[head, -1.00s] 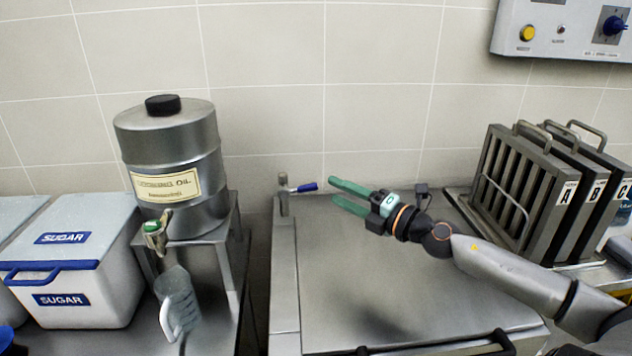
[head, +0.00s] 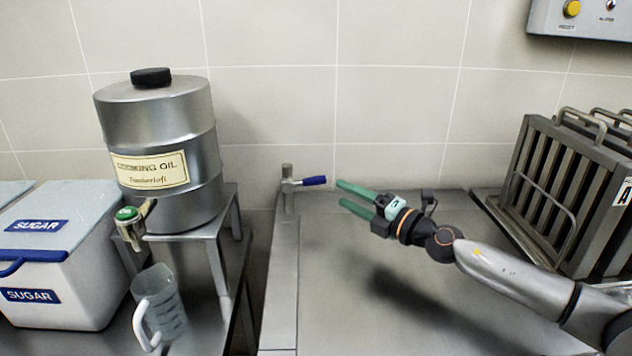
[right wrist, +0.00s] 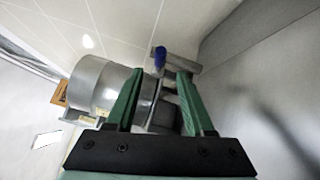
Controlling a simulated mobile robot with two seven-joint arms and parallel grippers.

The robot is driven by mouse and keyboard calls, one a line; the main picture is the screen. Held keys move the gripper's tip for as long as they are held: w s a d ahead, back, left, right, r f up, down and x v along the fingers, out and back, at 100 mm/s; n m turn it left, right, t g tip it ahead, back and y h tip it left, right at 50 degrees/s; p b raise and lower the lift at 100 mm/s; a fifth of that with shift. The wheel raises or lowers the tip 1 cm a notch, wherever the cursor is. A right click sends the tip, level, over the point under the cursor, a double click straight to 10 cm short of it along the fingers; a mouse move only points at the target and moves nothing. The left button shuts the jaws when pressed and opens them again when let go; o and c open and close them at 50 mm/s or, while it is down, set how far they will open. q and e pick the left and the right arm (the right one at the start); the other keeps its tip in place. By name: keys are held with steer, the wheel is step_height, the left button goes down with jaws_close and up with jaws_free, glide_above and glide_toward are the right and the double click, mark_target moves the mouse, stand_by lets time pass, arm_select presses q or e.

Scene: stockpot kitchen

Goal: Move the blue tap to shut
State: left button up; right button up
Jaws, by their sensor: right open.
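The blue tap is a small metal valve with a blue lever handle (head: 314,181) at the back left corner of the steel unit. The handle points right, towards my right gripper. My right gripper (head: 341,193) has green fingers, is open and empty, and is just to the right of the handle's end, apart from it in the head view. In the right wrist view the blue handle (right wrist: 160,57) shows beyond and between the open fingers (right wrist: 156,84). My left gripper is not in view.
A cooking oil drum (head: 160,115) with a green-topped spigot stands on a metal stand at left. A clear measuring jug (head: 163,305) sits below it, beside a white sugar bin (head: 70,275). A rack of slatted metal filters (head: 560,190) stands at right. The steel lid (head: 350,290) is clear.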

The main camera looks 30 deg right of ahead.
mark_target(321, 182)
steer(key=shift+p+x, duration=0.5)
steer(key=shift+x, duration=1.2)
steer(key=p+x, duration=0.1)
steer(key=x, duration=0.3)
steer(key=shift+w, duration=0.1)
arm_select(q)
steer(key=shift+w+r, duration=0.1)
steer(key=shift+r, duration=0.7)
arm_select(e)
steer(key=shift+x, duration=1)
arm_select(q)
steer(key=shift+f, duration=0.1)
arm_select(e)
steer(key=shift+c, duration=0.4)
steer(key=c, duration=0.7)
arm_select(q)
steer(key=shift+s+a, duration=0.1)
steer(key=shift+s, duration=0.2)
arm_select(e)
jaws_close()
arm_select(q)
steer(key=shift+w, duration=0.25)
